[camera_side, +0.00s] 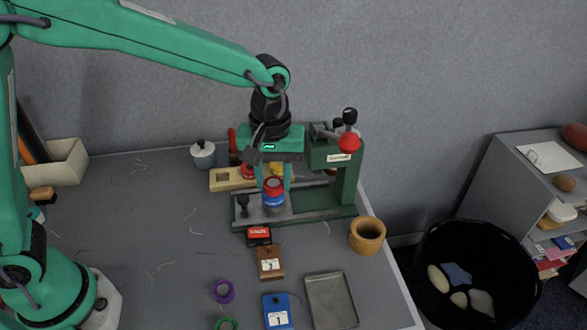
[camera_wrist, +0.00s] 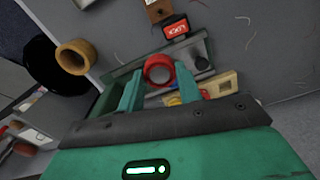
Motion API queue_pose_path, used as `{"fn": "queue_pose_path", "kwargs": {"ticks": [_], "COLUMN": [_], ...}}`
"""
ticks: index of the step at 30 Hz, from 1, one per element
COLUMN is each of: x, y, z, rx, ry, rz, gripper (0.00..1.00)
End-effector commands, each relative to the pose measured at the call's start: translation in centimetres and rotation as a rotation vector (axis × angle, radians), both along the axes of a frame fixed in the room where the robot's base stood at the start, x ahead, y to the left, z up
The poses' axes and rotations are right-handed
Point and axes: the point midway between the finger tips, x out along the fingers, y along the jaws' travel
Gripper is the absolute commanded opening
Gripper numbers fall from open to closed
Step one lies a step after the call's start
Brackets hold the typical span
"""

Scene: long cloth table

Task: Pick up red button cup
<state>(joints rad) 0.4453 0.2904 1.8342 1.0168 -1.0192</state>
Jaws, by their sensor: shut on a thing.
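My gripper (camera_side: 273,187) points down over the green press on the table. Its two green fingers are shut on a small round red cup (camera_side: 274,182) with a blue lower band and a pale middle. In the wrist view the cup (camera_wrist: 159,61) shows as a red ring around a greyish inside, between the fingertips of my gripper (camera_wrist: 158,74). The cup looks upright, over the metal base plate of the press (camera_side: 309,214). I cannot tell whether it touches the plate.
The press column with a red-and-black lever (camera_side: 348,143) rises close right of my gripper. A wooden tray (camera_side: 224,184) with red and yellow pieces lies behind. A red box (camera_side: 258,236), a wooden pot (camera_side: 367,237) and a metal tray (camera_side: 331,300) stand in front. The left tabletop is mostly clear.

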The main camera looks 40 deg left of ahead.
Motion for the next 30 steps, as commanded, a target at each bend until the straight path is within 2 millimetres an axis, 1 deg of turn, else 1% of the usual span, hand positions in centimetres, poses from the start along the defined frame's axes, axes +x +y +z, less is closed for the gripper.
{"fn": "queue_pose_path", "kwargs": {"ticks": [3,10,30], "x": [-1.2,-2.5,-2.7], "y": [-1.2,-2.3,-2.5], "z": [1.0,2.0,2.1], "rx": [-0.001,-0.001,0.0], "ry": [-0.002,-0.001,0.0], "rz": [-0.003,-0.001,-0.001], "gripper": [0.0,0.0,0.0]}}
